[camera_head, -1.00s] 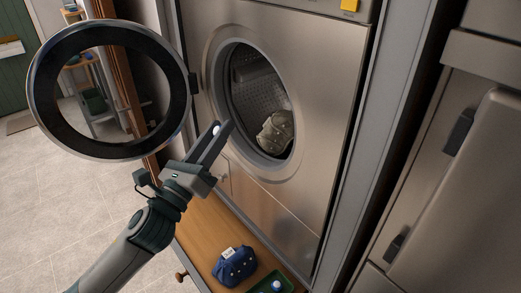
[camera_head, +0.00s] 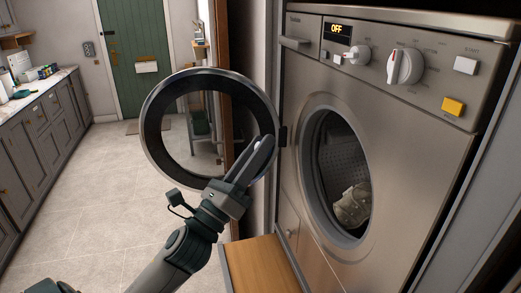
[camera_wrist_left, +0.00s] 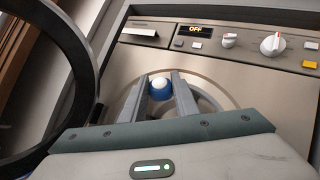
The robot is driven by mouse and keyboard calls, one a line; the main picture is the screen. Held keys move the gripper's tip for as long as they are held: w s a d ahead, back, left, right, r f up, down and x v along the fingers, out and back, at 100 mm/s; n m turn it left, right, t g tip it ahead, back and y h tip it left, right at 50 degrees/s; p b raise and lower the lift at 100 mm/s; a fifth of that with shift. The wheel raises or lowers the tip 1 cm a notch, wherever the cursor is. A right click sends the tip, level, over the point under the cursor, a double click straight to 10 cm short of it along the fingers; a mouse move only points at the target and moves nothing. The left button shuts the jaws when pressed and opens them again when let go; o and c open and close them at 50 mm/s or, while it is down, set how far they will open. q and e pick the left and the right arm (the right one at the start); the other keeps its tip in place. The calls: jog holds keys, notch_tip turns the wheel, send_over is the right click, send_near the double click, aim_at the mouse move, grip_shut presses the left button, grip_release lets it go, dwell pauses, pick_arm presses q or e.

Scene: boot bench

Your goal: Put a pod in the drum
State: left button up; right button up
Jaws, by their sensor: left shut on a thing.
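In the left wrist view the pod (camera_wrist_left: 161,86) is white on top and blue below, between the fingertips. The washing machine's round door (camera_head: 157,135) stands open at the left of its opening. The gripper is in front of the door's right edge, left of the opening. The drum (camera_head: 340,150) is a perforated metal cavity with a crumpled beige cloth (camera_head: 353,205) inside. My right gripper is not in view.
The machine's panel reads OFF (camera_head: 338,30), with knobs (camera_head: 405,66) and a yellow button (camera_head: 453,106). A wooden bench (camera_head: 257,265) is below the machine. Tiled floor (camera_head: 110,190) is open to the left, with a counter (camera_head: 45,100) and green door (camera_head: 135,60) beyond.

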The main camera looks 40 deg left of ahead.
pick_arm(q)
jog(key=w+d+f+b, duration=0.2)
jog(key=w+d+b, duration=0.3)
jog(key=w+d, duration=0.4)
jog(key=w+d+f+b, duration=0.3)
jog(key=w+d+b, duration=0.3)
jog(key=w+d, duration=0.4)
jog(key=shift+w+d, duration=0.3)
jog(key=shift+w, duration=1.05)
jog(key=o, duration=1.1)
jog(key=shift+s+a+r, duration=0.1)
